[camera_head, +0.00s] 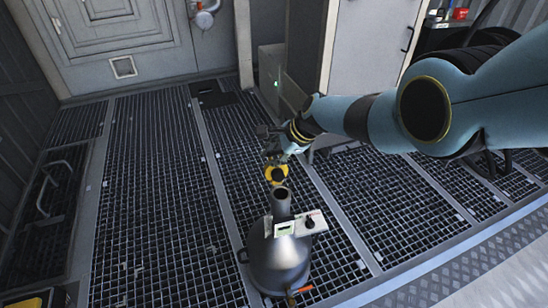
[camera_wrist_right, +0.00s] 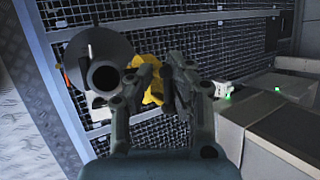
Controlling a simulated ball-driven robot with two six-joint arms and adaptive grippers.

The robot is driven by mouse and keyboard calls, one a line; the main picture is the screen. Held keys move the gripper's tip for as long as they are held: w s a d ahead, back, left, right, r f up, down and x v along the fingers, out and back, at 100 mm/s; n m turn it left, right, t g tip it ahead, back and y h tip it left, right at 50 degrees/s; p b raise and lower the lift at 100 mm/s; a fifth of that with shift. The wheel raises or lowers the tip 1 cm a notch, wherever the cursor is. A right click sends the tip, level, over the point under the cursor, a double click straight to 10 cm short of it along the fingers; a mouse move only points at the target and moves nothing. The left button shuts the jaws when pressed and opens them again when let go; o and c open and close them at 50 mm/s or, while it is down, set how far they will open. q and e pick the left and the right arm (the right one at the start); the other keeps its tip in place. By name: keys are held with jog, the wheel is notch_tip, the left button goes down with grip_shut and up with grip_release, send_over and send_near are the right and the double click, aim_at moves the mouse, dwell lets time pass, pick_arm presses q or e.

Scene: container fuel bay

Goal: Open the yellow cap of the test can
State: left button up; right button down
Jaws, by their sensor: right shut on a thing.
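The grey test can (camera_head: 279,262) stands upright on the grated floor. Its neck (camera_head: 281,203) shows a dark open mouth, which also shows in the right wrist view (camera_wrist_right: 103,78). My right gripper (camera_head: 274,162) is shut on the yellow cap (camera_head: 276,175), just behind and above the neck and apart from it. In the right wrist view the gripper (camera_wrist_right: 166,82) has the yellow cap (camera_wrist_right: 151,70) partly hidden behind its fingers. My left gripper is not in view.
A white panel (camera_head: 315,222) with a display and black knob is on the can. A grey cabinet (camera_head: 371,60) stands behind my right arm. A closed door (camera_head: 120,45) is at the back left. The grated floor left of the can is clear.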

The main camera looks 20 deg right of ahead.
jog(key=shift+w+r, duration=0.3)
jog(key=shift+w, duration=0.15)
jog(key=c, duration=1.7)
grip_release()
jog(key=shift+o, duration=1.4)
jog(key=shift+f, duration=0.15)
jog(key=shift+s, duration=0.2)
jog(key=v, duration=1.2)
jog(key=shift+a, duration=0.1)
